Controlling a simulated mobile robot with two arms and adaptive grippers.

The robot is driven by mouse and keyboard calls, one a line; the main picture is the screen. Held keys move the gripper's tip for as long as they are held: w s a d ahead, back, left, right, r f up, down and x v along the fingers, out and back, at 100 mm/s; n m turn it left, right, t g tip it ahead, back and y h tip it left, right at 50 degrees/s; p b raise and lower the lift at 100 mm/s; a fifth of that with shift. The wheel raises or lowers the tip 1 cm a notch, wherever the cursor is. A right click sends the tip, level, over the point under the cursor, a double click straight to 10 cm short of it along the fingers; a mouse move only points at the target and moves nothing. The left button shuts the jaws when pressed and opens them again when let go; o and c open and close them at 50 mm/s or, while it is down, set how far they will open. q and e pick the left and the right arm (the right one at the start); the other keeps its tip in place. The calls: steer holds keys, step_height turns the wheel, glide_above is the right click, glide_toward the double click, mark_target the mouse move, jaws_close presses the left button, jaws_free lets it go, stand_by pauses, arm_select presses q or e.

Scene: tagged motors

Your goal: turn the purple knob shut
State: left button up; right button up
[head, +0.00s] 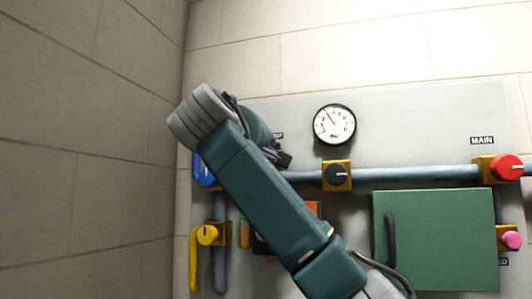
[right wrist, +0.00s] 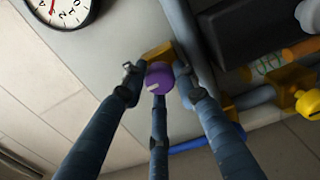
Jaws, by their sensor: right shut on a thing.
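The purple knob (right wrist: 159,77) shows in the right wrist view, on a yellow valve body (right wrist: 158,52) on the pipe. It carries a pale pointer mark. My right gripper (right wrist: 157,86) has its fingers closed around the knob, one on each side and one below. In the head view my right arm crosses the middle of the picture and hides the knob and most of the gripper. My left gripper is in neither view.
A grey panel carries a round gauge (head: 334,125), a black knob (head: 337,174), a red knob (head: 506,168), a pink knob (head: 512,240) and a green box (head: 440,240). A blue handle (head: 203,172) and a yellow lever (head: 202,245) are at left, near the side wall.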

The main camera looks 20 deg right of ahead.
steer(key=shift+a+r, duration=0.1)
steer(key=shift+a, duration=0.05)
steer(key=o, duration=0.9)
steer(key=shift+o, duration=1.2)
steer(key=shift+w+a, duration=0.1)
steer(key=shift+a, duration=0.1)
steer(key=v, duration=1.2)
